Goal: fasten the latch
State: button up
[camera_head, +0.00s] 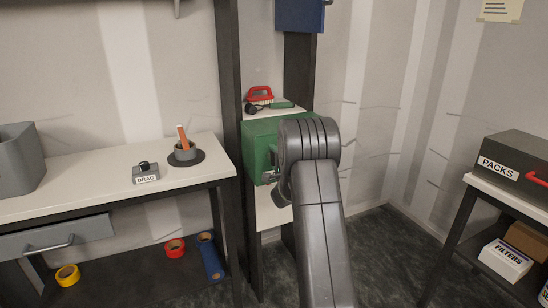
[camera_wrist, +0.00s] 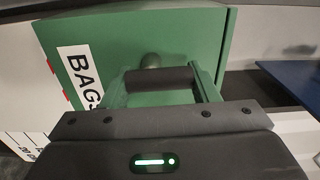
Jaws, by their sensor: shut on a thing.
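A green box labelled BAGS stands on a shelf in the head view (camera_head: 258,132) and fills the upper part of the wrist view (camera_wrist: 195,30). A round green knob (camera_wrist: 151,61) sticks out from its face. Just below the knob in the wrist view is the latch (camera_wrist: 162,80), a dark crossbar between two green side arms. I cannot tell whether the bar touches the knob. My gripper (camera_head: 271,178) is at the box's front and is shut on the latch. Its fingertips are mostly hidden by my own gripper body in the wrist view.
The left bench (camera_head: 90,190) and the right table with a PACKS case (camera_head: 515,160) stand apart. Floor between is clear.

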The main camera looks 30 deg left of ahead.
jog(key=shift+m, duration=0.4)
jog(key=o, duration=1)
jog(key=shift+d, duration=0.1)
jog(key=b+v, duration=0.1)
jog(key=v, duration=1.2)
jog(key=shift+s+d, duration=0.25)
jog(key=shift+s, duration=0.05)
jog(key=shift+w+a, duration=0.1)
jog(key=p+x, duration=0.1)
jog(key=x, duration=1.2)
jog(key=shift+w+a, duration=0.2)
jog(key=shift+d, duration=0.1)
